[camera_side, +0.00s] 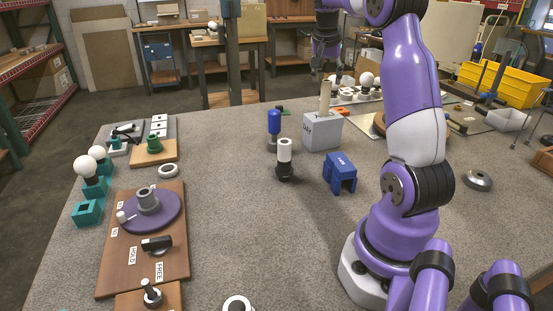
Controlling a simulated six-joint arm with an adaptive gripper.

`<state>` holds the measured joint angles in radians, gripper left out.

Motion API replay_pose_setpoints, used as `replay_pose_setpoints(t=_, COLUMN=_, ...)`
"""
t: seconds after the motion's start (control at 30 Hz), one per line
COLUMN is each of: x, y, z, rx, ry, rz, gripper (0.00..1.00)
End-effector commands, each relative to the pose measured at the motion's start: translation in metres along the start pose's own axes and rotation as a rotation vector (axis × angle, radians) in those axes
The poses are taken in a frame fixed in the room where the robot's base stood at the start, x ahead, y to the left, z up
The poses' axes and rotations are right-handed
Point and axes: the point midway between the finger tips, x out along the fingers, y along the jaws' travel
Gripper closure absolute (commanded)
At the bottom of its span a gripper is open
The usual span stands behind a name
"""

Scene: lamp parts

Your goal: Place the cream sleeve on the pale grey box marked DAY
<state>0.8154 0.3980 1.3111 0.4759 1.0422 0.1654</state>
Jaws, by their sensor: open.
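The box's front face carries dark lettering that seems to read DAY. My gripper (327,74) is dark and points down just above the sleeve's top end. Its jaws are open and hold nothing that I can see. Whether a fingertip touches the sleeve's rim cannot be told from this view.
A blue cylinder (274,122) and a white-topped dark part (284,158) stand left of the box. A blue block (341,174) sits in front. A wooden board (174,247) with a purple disc lies at left.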

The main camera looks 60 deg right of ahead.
Motion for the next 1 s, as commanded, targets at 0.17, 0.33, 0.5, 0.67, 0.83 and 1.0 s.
replay_pose_setpoints(t=0.17, x=-0.043, y=-0.001, z=0.000, rx=-0.001, ry=0.003, rz=-0.003, gripper=0.43)
replay_pose_setpoints(t=0.33, x=-0.059, y=0.000, z=-0.001, rx=-0.001, ry=0.002, rz=0.003, gripper=0.43)
replay_pose_setpoints(t=0.5, x=-0.070, y=-0.003, z=0.004, rx=-0.024, ry=0.002, rz=-0.007, gripper=0.43)
replay_pose_setpoints(t=0.67, x=-0.097, y=-0.025, z=0.043, rx=-0.242, ry=0.031, rz=-0.072, gripper=0.43)
replay_pose_setpoints(t=0.83, x=-0.129, y=-0.048, z=0.141, rx=-0.667, ry=0.080, rz=-0.245, gripper=0.43)
replay_pose_setpoints(t=1.0, x=-0.134, y=-0.038, z=0.249, rx=-1.035, ry=0.093, rz=-0.451, gripper=0.43)
